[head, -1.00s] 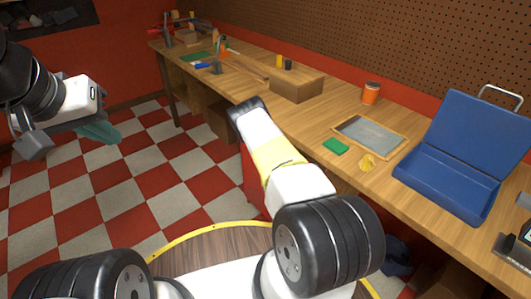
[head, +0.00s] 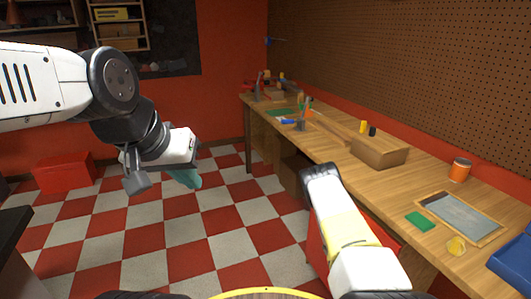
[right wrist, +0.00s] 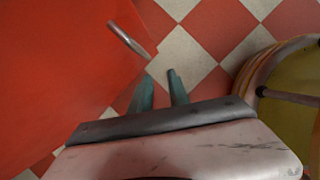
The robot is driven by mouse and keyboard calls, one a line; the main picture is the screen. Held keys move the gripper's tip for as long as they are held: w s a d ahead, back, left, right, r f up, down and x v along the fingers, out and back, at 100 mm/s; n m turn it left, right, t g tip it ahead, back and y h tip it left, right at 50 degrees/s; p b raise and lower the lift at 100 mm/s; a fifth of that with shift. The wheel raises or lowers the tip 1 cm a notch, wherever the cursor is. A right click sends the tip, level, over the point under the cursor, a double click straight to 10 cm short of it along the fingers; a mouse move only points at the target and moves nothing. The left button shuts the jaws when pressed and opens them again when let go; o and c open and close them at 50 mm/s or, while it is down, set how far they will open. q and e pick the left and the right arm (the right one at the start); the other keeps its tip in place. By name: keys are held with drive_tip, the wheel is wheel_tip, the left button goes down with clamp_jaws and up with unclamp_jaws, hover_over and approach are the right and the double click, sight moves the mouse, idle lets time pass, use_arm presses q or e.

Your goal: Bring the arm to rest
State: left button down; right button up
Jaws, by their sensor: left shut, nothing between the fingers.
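My left gripper (head: 186,178) hangs at the left of the head view, above the checkered floor. Its teal fingers are shut and hold nothing. In the right wrist view my right gripper (right wrist: 162,90) points down toward the floor. Its two teal fingers stand apart with floor tiles showing between them, and nothing is held. In the head view my right arm (head: 345,225) reaches down beside the workbench (head: 345,170), and its gripper is hidden.
A red surface with a metal handle (right wrist: 128,40) lies close to the right gripper's left side. A red box (head: 65,174) stands against the far wall. The middle floor is clear.

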drive_tip(key=w+a+r+m+t+y, duration=0.1)
drive_tip(key=w+a+r+m, duration=0.15)
drive_tip(key=r, duration=0.85)
drive_tip(key=w+a+r+m+t+y, duration=0.1)
drive_tip(key=w+a+r+m, duration=0.15)
drive_tip(key=r, duration=0.95)
drive_tip(key=w+a+r+m+y, duration=0.1)
drive_tip(key=w+a+r+m, duration=0.2)
drive_tip(key=r, duration=0.8)
drive_tip(key=s+a+r+m+t+y, duration=0.15)
drive_tip(key=s+r, duration=0.25)
drive_tip(key=r, duration=0.5)
drive_tip(key=s+a+r+m+t, duration=0.1)
drive_tip(key=s+a+r+m, duration=0.2)
drive_tip(key=r, duration=0.5)
drive_tip(key=s+a+r+t+y, duration=0.15)
drive_tip(key=s+r, duration=0.25)
drive_tip(key=r, duration=0.5)
drive_tip(key=s+a+r+m, duration=0.1)
drive_tip(key=s+a+r, duration=0.1)
drive_tip(key=s, duration=0.6)
drive_tip(key=s+a+r+m+t, duration=0.1)
drive_tip(key=s+a+r, duration=0.2)
drive_tip(key=s, duration=0.5)
drive_tip(key=shift+a+r+m+y, duration=0.3)
drive_tip(key=shift+r+m, duration=0.05)
drive_tip(key=shift+r, duration=0.55)
